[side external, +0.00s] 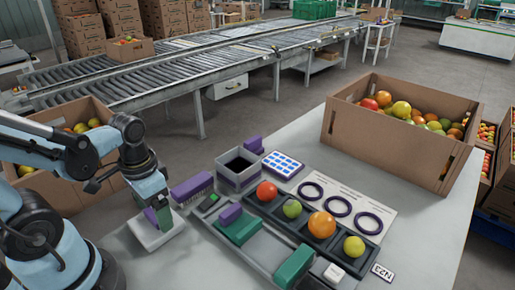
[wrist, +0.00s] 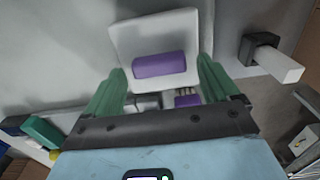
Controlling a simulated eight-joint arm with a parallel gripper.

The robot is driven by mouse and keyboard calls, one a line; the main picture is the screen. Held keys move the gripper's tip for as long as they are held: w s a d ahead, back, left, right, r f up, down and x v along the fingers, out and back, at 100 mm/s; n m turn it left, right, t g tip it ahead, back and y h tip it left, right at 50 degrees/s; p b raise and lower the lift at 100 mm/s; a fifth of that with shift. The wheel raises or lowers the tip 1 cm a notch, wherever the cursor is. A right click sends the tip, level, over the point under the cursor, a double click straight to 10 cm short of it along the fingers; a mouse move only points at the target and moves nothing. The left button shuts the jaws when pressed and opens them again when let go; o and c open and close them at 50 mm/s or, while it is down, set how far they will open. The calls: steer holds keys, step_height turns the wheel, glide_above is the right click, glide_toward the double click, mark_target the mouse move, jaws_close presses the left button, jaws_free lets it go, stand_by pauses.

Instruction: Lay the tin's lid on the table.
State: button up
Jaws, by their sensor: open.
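The lid is a white square plate (side external: 150,236) at the left of the table (side external: 420,222), beneath my gripper (side external: 158,213). It appears to rest flat on the tabletop. In the wrist view the lid (wrist: 180,26) shows a purple handle (wrist: 159,65). My gripper (wrist: 160,88) is open, its green fingers apart on either side of the handle's line. The side view hides most of the handle behind the fingers. An open square grey box with a dark inside, which looks like the tin (side external: 238,181), stands to the right of the lid, apart from it.
A purple brush (side external: 192,188) lies between lid and tin. A dark tray (side external: 269,214) holds several fruits. Green blocks (side external: 294,266), a blue-celled pad (side external: 283,165), a sheet with dark rings (side external: 345,192) and a fruit carton (side external: 385,150) are farther right.

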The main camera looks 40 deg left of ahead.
step_height(320, 180, up, 11)
steer(key=w+d+t, duration=0.3)
steer(key=w+t, duration=0.4)
steer(key=w, duration=0.3)
steer(key=shift+d+f, duration=0.25)
steer(key=shift+f, duration=0.2)
